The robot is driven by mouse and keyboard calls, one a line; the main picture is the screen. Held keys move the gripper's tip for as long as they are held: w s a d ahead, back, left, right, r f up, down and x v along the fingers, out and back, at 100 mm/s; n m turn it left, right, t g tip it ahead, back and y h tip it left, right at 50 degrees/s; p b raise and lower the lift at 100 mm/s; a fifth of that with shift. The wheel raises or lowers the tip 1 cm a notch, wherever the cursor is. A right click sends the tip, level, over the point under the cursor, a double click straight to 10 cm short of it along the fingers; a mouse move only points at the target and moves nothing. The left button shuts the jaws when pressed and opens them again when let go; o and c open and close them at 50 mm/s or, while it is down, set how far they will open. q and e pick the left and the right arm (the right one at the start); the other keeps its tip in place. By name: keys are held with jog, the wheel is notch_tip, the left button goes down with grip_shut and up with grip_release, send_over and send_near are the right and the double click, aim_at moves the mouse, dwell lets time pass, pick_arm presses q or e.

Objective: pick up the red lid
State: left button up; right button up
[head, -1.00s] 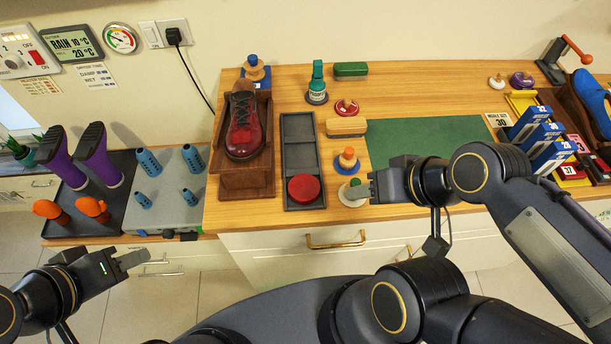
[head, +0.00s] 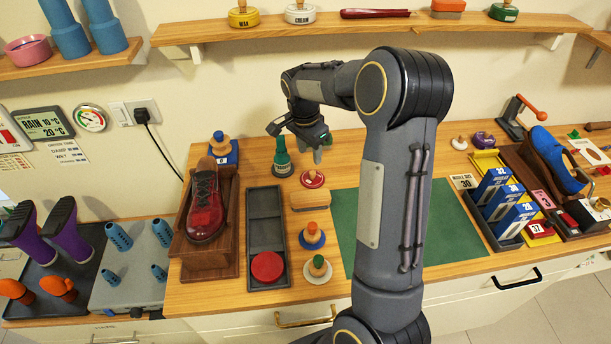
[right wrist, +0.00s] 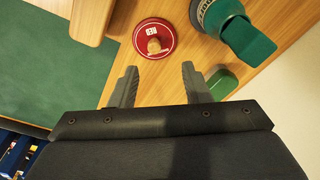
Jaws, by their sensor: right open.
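The red lid (head: 312,179) is a flat red disc with a small wooden knob and a white label. It lies on the wooden counter, behind the wooden-backed brush. In the right wrist view the lid (right wrist: 150,30) is just beyond my fingertips, slightly left of the middle between them. My right gripper (head: 318,155) is open and empty, reaching over the back of the counter near the lid; its two fingers (right wrist: 160,72) show apart. A plain red disc (head: 267,267) without a knob lies in the dark tray. My left gripper is out of view.
A green-topped bottle (head: 282,160) stands close to the lid, and it also shows in the right wrist view (right wrist: 245,40). The brush (head: 310,200) and an orange-knobbed blue disc (head: 312,236) lie in front. A shelf (head: 370,25) runs above. The green mat (head: 450,225) is clear.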

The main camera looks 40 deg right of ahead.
aim_at(312, 172)
jog(key=f, duration=0.2)
jog(key=f+p, duration=0.1)
jog(key=f, duration=0.3)
jog(key=shift+s+d+f, duration=0.15)
jog(key=shift+s+f, duration=0.1)
jog(key=shift+s, duration=0.15)
jog(key=shift+f, duration=0.5)
grip_shut()
